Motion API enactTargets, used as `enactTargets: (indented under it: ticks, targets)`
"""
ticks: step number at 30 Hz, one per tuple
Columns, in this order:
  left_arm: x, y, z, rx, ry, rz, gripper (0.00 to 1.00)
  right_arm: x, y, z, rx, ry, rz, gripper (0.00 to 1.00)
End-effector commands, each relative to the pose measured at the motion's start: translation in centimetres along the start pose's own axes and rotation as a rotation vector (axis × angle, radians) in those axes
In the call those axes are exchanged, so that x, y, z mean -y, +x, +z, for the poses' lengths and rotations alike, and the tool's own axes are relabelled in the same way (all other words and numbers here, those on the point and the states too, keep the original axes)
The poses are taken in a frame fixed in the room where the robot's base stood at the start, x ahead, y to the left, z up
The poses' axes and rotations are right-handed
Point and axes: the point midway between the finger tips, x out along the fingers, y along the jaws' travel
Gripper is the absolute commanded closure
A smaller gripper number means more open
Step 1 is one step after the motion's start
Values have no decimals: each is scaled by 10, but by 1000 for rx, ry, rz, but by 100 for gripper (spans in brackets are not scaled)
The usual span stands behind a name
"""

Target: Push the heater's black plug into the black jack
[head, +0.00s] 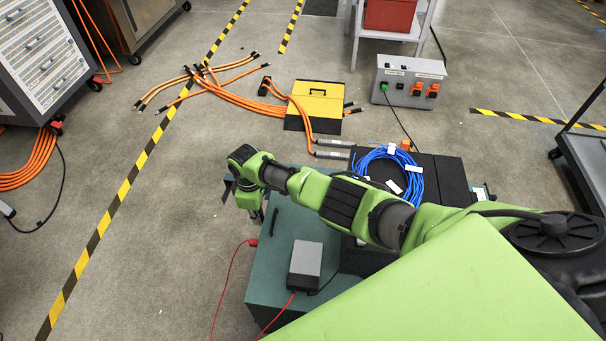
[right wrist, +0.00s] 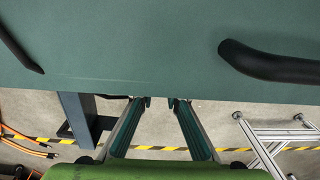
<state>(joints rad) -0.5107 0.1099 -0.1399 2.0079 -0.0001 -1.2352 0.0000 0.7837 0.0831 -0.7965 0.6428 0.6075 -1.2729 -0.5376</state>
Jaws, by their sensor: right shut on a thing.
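The grey box with a dark side (head: 306,260), seemingly the heater, sits on the teal bench top (head: 265,275), with red and black leads at its lower end. A red plug (head: 252,242) on a red lead is at the bench's left edge. My right gripper (head: 258,216) is beside that edge, just above the red plug in the picture, and partly hidden by my wrist. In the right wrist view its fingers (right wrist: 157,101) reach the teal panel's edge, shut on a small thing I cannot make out. I cannot pick out the black plug or black jack. My left gripper is out of view.
A blue cable coil (head: 388,172) lies on a black case (head: 450,180) behind my right arm. A yellow box (head: 318,104), orange cables (head: 240,98) and a grey socket box (head: 408,84) stand farther back. Black handles (right wrist: 265,62) stand on the teal panel.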

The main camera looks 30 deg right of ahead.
Motion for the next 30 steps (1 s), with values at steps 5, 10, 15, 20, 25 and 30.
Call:
enactTargets:
  ticks: [5,10,15,20,25,30]
  targets:
    - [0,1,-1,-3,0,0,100,0,0,1,1,0,0,100]
    - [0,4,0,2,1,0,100,0,0,2,2,0,0,100]
    - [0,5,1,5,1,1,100,0,0,2,3,1,0,80]
    - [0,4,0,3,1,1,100,0,0,2,2,1,0,68]
    - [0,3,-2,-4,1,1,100,0,0,1,1,0,0,68]
    - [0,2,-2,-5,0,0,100,0,-4,1,0,1,0,68]
